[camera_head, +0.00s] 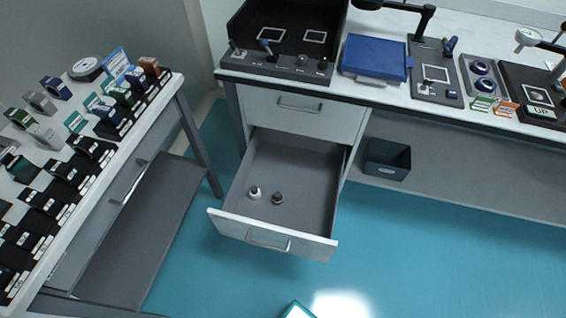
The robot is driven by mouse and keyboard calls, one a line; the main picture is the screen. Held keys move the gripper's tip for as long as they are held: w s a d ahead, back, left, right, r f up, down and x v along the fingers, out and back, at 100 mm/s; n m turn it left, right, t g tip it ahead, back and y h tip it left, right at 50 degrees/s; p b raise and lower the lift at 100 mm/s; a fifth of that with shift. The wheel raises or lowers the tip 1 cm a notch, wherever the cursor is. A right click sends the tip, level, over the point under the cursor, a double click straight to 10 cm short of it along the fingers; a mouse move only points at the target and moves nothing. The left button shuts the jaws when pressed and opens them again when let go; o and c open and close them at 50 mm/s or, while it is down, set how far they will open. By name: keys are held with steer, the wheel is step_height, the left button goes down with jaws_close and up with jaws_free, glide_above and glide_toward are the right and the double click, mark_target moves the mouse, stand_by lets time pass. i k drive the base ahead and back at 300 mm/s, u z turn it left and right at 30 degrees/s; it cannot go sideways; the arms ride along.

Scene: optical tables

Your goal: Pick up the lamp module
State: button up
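I cannot tell for certain which thing is the lamp module. Two small round pieces stand apart from each other in the open drawer (300,168). One is a white piece with a dark top (255,193), and to its right is a dark piece with a pale spot on top (278,198). Both are too small to make out in detail. My gripper is not in view.
The drawer juts out from under a white bench (470,108) that carries black fixtures, a blue box (375,57) and several devices. A dark bin (387,160) sits on the lower shelf. At left, a table (172,88) holds many labelled modules. Teal floor (420,255) is clear at right.

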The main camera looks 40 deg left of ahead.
mark_target(254, 193)
steer(key=i, duration=1.25)
steer(key=u, duration=2.6)
